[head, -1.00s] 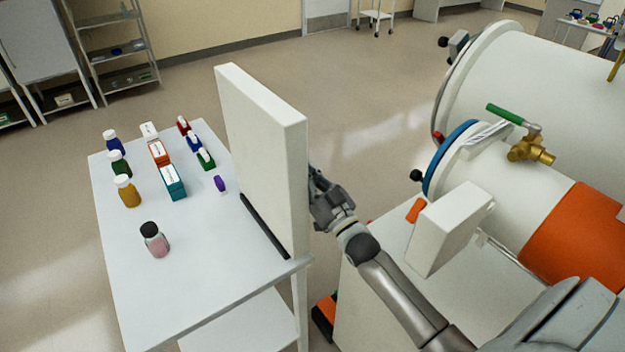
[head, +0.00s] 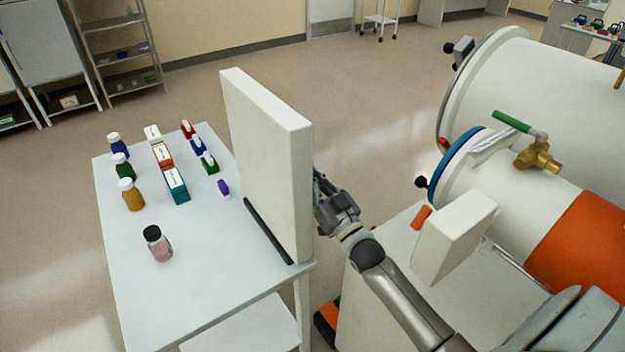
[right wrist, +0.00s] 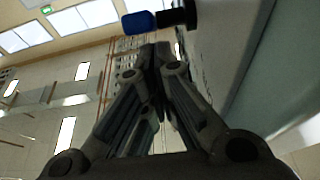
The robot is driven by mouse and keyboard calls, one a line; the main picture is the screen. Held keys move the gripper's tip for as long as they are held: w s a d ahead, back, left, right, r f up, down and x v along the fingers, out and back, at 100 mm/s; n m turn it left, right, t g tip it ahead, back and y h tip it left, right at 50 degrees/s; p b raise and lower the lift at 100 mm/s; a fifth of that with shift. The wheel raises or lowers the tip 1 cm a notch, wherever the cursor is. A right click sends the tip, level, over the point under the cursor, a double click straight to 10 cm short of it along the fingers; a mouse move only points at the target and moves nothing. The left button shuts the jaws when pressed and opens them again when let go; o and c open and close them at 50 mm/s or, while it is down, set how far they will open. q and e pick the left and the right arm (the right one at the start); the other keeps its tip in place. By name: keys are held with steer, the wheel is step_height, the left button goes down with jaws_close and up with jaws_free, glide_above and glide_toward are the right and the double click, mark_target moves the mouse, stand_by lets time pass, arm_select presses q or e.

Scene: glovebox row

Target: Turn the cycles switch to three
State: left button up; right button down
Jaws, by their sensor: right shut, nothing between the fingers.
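A white upright panel (head: 270,165) stands on the right side of the white table; its right-hand face, turned from the head view, is hidden there. My right gripper (head: 320,190) is beside that hidden face. In the right wrist view, my right gripper (right wrist: 152,50) is shut and empty, its fingertips close together. A blue knob or cap (right wrist: 139,22) on a black stem sticks out from a pale panel face (right wrist: 225,40), just above the fingertips. I cannot tell whether they touch. No cycles label, number or switch position can be read. My left gripper is not in view.
The white table (head: 215,280) holds several bottles (head: 131,194) and small boxes (head: 176,185) left of the panel. A white cylindrical chamber with a green-handled valve (head: 513,122) and a white box (head: 455,235) stand right of my arm. Open floor lies behind.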

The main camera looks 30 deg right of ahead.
steer(key=v, duration=0.8)
steer(key=shift+f, duration=0.25)
steer(key=shift+w, duration=0.1)
step_height(320, 180, down, 20)
steer(key=s+g+h+b, duration=0.1)
steer(key=s+g, duration=0.1)
steer(key=g, duration=0.3)
steer(key=s+a+f+g, duration=0.1)
steer(key=s+f+g, duration=0.15)
steer(key=f, duration=0.45)
steer(key=s+a+f+g+b, duration=0.1)
steer(key=s+f+g, duration=0.1)
steer(key=s+f, duration=0.35)
steer(key=s+a+f+g, duration=0.1)
steer(key=s+f+g, duration=0.1)
steer(key=f, duration=0.6)
steer(key=s+a+f+g, duration=0.1)
steer(key=s+f+g, duration=0.2)
steer(key=s+f, duration=0.3)
steer(key=s+a+f+n+g+b, duration=0.1)
steer(key=s+f, duration=0.6)
steer(key=s, duration=0.8)
steer(key=s+a+f+g+b, duration=0.1)
steer(key=s+a+f+g, duration=0.2)
steer(key=s, duration=0.7)
step_height(320, 180, down, 5)
steer(key=shift+s+r+n+g+h, duration=0.3)
steer(key=shift+s+n+g, duration=0.1)
steer(key=shift+g, duration=0.85)
